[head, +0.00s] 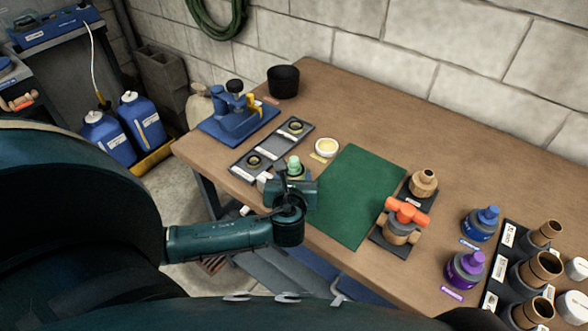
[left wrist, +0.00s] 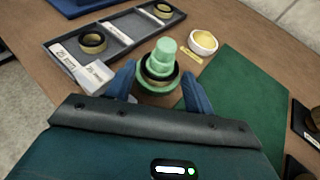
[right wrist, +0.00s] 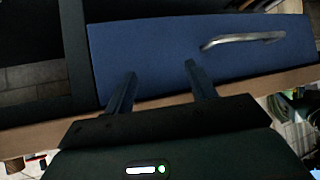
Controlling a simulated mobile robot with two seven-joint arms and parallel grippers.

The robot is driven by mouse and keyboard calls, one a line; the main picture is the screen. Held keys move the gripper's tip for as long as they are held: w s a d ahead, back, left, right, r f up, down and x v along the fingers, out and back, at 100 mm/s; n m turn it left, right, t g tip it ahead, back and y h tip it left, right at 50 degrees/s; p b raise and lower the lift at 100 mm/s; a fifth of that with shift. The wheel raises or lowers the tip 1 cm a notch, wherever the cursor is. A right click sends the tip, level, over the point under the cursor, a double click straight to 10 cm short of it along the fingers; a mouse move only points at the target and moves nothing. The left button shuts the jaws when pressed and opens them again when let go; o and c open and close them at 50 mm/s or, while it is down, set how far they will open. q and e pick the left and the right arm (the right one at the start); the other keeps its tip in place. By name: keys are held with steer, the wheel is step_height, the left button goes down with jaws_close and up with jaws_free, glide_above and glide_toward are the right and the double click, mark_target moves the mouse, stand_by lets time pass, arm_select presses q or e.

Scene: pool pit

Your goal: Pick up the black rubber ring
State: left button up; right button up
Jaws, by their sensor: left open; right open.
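A black rubber ring (left wrist: 149,79) sits around a pale green stepped peg (left wrist: 163,50) in the left wrist view. The peg's top also shows in the head view (head: 293,163), where my gripper hides the ring. My left gripper (left wrist: 160,82) is open, with one blue finger on each side of the peg and ring; I cannot tell whether they touch. Two more dark rings with brass-coloured insides, a nearer one (left wrist: 92,41) and a farther one (left wrist: 162,10), lie in separate compartments of a grey tray (left wrist: 118,31). My right gripper (right wrist: 158,75) is open and empty.
A shallow dish (left wrist: 202,43) and a green mat (head: 352,195) lie beside the peg. A blue device (head: 236,112) and a black cup (head: 284,81) stand farther back. An orange-handled valve (head: 402,220) stands right. A blue drawer (right wrist: 160,50) fronts my right gripper.

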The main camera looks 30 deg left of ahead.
mark_target(293, 176)
arm_select(q)
steer(key=shift+x, duration=1)
steer(key=c, duration=0.7)
steer(key=shift+r, duration=0.15)
step_height(293, 176, up, 10)
steer(key=shift+f, duration=0.1)
steer(key=shift+w, duration=0.1)
